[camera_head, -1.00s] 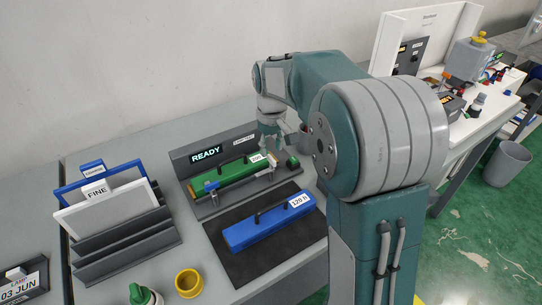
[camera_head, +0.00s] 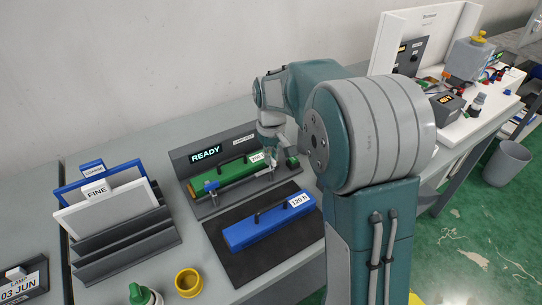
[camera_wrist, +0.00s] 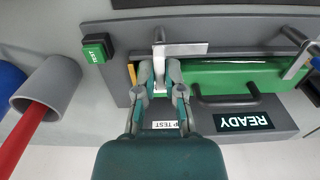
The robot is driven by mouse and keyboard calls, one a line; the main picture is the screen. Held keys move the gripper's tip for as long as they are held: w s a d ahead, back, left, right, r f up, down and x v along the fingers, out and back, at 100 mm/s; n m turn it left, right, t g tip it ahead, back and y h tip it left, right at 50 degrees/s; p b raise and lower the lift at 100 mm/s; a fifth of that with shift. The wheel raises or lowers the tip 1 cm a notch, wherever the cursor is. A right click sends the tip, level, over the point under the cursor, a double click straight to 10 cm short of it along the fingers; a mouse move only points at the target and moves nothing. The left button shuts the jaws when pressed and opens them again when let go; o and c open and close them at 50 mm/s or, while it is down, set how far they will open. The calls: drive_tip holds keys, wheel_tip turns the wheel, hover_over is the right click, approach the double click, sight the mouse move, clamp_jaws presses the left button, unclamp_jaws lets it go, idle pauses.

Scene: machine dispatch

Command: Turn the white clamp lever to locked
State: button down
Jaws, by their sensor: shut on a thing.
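The white clamp lever (camera_wrist: 180,49) is at the top of the wrist view, at one end of the green cartridge (camera_wrist: 235,75). It shows a flat white bar lying along the cartridge and a short part running toward my fingers. My gripper (camera_wrist: 161,72) is closed on that short part. In the head view my gripper (camera_head: 270,158) is low at the right end of the green cartridge (camera_head: 225,177), and the lever is mostly hidden behind it. A blue clamp (camera_head: 211,186) is at the cartridge's other end.
The READY display (camera_head: 206,153) stands behind the cartridge. A green TEST button (camera_wrist: 97,47) is close beside the lever. A blue cartridge (camera_head: 270,224) lies on the dark mat in front. A panel rack (camera_head: 130,240) and a yellow cup (camera_head: 188,283) are at left.

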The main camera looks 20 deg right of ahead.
drive_tip(key=m, duration=0.4)
drive_tip(key=shift+m, duration=0.3)
drive_tip(key=m, duration=0.4)
drive_tip(key=shift+m, duration=0.3)
drive_tip(key=m, duration=0.4)
drive_tip(key=shift+m, duration=2.4)
drive_tip(key=c, duration=0.7)
unclamp_jaws()
drive_tip(key=shift+f, duration=0.1)
drive_tip(key=shift+c, duration=0.2)
drive_tip(key=shift+a, duration=0.1)
